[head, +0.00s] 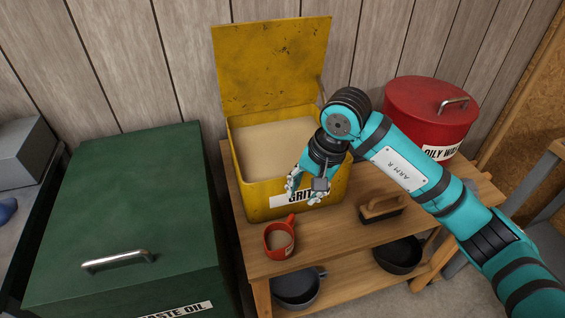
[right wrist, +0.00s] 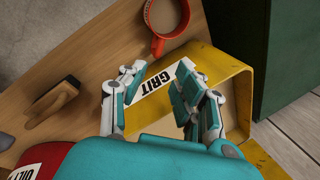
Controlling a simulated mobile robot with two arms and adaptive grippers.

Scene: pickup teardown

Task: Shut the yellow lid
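The yellow lid (head: 270,65) stands open and upright at the back of the yellow GRIT box (head: 258,195), near the plank wall. The box is filled with pale grit (head: 275,148). My right gripper (head: 306,190) is open and empty, fingers pointing down by the box's front wall and its GRIT label, well below the lid's top edge. In the right wrist view the spread fingers (right wrist: 160,82) show on either side of the label, with the yellow box (right wrist: 227,66) beyond. Whether they touch the box, I cannot tell. My left gripper is not in view.
A red mug (head: 279,240) and a brush (head: 380,207) stand on the wooden bench (head: 335,235) in front of the box. A red bin (head: 430,105) stands to the right and a green WASTE OIL chest (head: 130,215) to the left. Dark pans lie on the lower shelf.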

